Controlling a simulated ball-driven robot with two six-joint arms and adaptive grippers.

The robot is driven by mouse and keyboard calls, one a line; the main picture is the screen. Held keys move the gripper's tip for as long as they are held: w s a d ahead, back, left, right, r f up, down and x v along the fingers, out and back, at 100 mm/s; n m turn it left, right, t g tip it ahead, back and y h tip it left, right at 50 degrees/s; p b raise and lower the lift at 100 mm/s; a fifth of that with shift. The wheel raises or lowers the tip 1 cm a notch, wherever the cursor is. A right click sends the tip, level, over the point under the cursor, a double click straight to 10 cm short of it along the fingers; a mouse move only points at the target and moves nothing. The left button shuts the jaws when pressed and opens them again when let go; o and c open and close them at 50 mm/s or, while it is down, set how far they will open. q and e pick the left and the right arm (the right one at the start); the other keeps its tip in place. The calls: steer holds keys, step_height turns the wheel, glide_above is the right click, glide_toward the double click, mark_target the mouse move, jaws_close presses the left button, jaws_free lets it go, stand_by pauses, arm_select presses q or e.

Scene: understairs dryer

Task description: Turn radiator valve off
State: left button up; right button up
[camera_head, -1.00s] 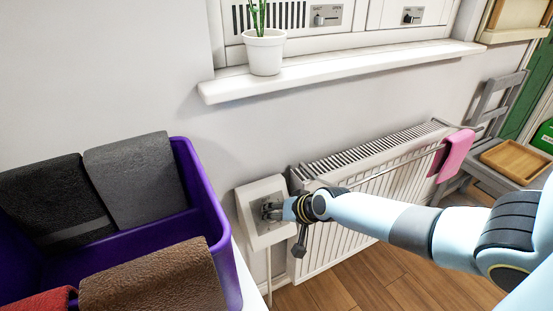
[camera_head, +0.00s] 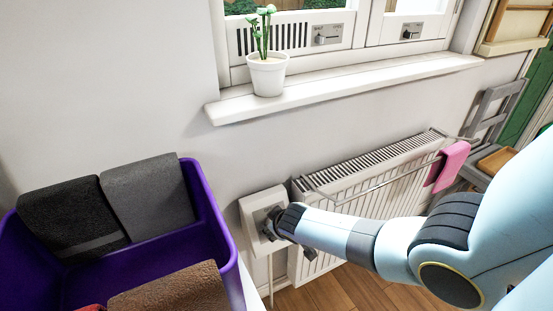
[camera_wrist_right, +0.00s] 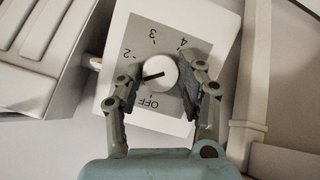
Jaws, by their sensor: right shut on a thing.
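The valve is a white box (camera_head: 250,204) on the wall left of the radiator (camera_head: 375,180). In the right wrist view its grey dial plate (camera_wrist_right: 149,42) reads 2, 3, 4 and OFF, and a round white knob (camera_wrist_right: 166,64) sits in the middle. The knob's black mark points left in that view, between 2 and OFF. My right gripper (camera_wrist_right: 160,82) has a finger on each side of the knob and is shut on it. In the head view my right gripper (camera_head: 275,222) covers the knob. My left gripper is not in view.
A purple bin (camera_head: 226,256) with several folded towels stands at the left. A potted plant (camera_head: 267,74) is on the windowsill (camera_head: 340,90) above. A pink cloth (camera_head: 449,166) hangs on the radiator's rail, near a grey chair (camera_head: 490,112).

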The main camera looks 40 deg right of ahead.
steer(key=n+h+b, duration=0.1)
steer(key=n+b, duration=0.1)
steer(key=n, duration=0.1)
steer(key=n+h+b, duration=0.1)
steer(key=n, duration=0.1)
steer(key=shift+a+f+h+b, duration=0.2)
steer(key=shift+f+h+b, duration=0.1)
steer(key=shift+b, duration=0.1)
steer(key=n+h+b, duration=0.1)
steer(key=n+b, duration=0.1)
steer(key=n, duration=0.1)
steer(key=shift+t, duration=0.3)
steer(key=shift+r+n+h+b, duration=0.15)
steer(key=shift+n+h+b, duration=0.15)
steer(key=shift+n+b, duration=0.35)
steer(key=shift+n, duration=0.25)
steer(key=o, duration=1.1)
steer(key=shift+w, duration=0.1)
steer(key=shift+o, duration=0.2)
steer(key=shift+a, duration=0.1)
steer(key=shift+s+a+r, duration=0.15)
steer(key=shift+s, duration=0.1)
steer(key=v, duration=1.1)
steer(key=shift+s, duration=0.2)
